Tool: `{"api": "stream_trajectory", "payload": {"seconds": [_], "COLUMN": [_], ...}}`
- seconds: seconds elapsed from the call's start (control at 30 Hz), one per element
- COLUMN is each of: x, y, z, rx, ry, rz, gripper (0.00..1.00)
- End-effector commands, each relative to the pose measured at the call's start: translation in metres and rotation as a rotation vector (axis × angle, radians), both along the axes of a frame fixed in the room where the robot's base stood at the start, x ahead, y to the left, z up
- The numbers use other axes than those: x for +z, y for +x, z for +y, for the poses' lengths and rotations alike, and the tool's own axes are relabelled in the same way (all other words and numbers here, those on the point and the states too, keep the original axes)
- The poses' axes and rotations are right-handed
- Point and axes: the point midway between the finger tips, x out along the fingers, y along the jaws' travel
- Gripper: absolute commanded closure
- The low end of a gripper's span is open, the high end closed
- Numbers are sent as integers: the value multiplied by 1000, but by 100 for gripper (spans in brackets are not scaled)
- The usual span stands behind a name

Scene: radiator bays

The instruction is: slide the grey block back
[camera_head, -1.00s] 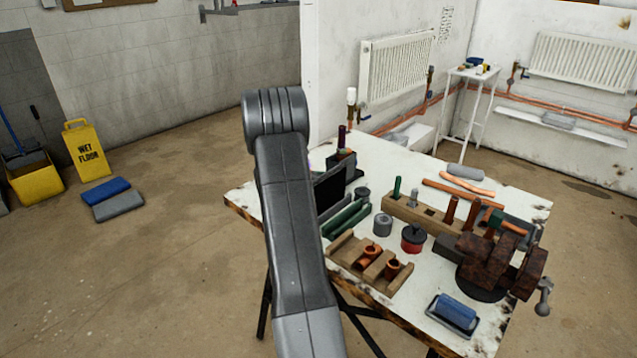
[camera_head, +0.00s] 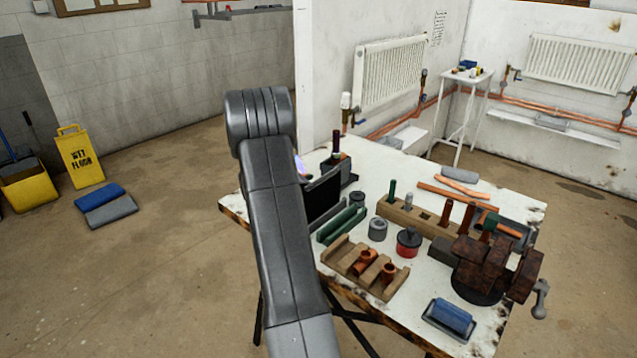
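A grey block (camera_head: 460,174) lies flat near the back edge of the white worktable (camera_head: 395,163), behind two copper pipe lengths. My arm rises in front of the table's left end. My gripper is not visible; my own arm hides what lies behind it.
The vice (camera_head: 490,270) stands at the table's right. A wooden rack (camera_head: 415,215), a grooved wooden holder (camera_head: 345,255) with copper fittings, a red-and-black tin (camera_head: 408,243) and a blue block in a tray (camera_head: 450,317) crowd the middle and front.

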Motion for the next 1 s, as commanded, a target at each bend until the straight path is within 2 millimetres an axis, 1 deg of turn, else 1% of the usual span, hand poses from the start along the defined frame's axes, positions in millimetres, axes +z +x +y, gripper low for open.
{"api": "stream_trajectory", "payload": {"seconds": [0.03,0.2,0.3,0.43,0.63,1.0], "x": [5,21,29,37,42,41], "y": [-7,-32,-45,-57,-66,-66], "z": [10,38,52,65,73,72], "rx": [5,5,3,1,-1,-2], "ry": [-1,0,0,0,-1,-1], "rz": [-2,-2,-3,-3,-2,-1], "gripper": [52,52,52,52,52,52]}}
